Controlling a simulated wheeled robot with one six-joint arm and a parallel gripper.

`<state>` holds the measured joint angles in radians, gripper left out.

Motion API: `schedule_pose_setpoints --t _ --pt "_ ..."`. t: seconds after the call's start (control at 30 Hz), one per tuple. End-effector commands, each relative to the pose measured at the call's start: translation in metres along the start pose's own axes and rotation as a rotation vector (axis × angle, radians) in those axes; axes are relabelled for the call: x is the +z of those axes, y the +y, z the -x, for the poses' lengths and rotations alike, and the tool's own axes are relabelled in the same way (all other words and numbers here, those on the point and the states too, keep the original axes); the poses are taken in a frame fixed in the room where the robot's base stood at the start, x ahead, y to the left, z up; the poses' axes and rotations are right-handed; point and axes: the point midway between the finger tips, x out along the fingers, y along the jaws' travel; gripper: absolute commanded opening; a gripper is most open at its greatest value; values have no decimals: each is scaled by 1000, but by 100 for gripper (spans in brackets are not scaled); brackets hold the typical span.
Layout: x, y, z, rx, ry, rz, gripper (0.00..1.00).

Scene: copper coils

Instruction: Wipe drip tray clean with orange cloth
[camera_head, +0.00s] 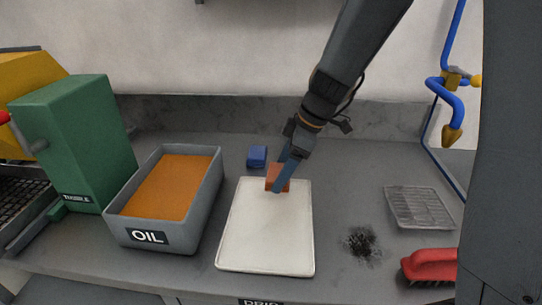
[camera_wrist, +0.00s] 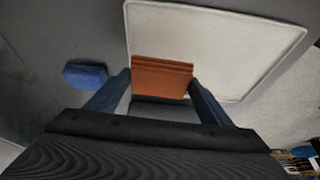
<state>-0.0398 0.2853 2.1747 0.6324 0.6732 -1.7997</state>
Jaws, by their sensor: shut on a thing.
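The drip tray (camera_head: 268,235) is a pale, shallow rectangular tray on the grey counter, in the middle of the head view. In the wrist view the tray (camera_wrist: 225,50) fills the upper right, and its visible surface looks plain and pale. My gripper (camera_head: 280,182) is at the tray's far edge, shut on the folded orange cloth (camera_head: 277,172). In the wrist view the cloth (camera_wrist: 161,76) sits between the two blue fingers and overlaps the tray's edge. I cannot tell whether the cloth touches the tray.
A blue block (camera_head: 257,156) lies just behind the tray. A grey OIL bin (camera_head: 213,190) with orange contents stands left, beside a green machine (camera_head: 80,140). To the right are a dark smudge (camera_head: 361,243), a wire rack (camera_head: 420,207) and a red brush (camera_head: 430,264).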

Motion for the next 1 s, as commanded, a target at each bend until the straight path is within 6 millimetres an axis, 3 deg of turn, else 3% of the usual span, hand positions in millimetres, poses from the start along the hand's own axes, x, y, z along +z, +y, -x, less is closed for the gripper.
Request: schedule_pose_setpoints --t 0.33,1.0 --pt "-11 -1 26 0 0 1 53" --pt "-4 6 23 22 -9 -63 53"
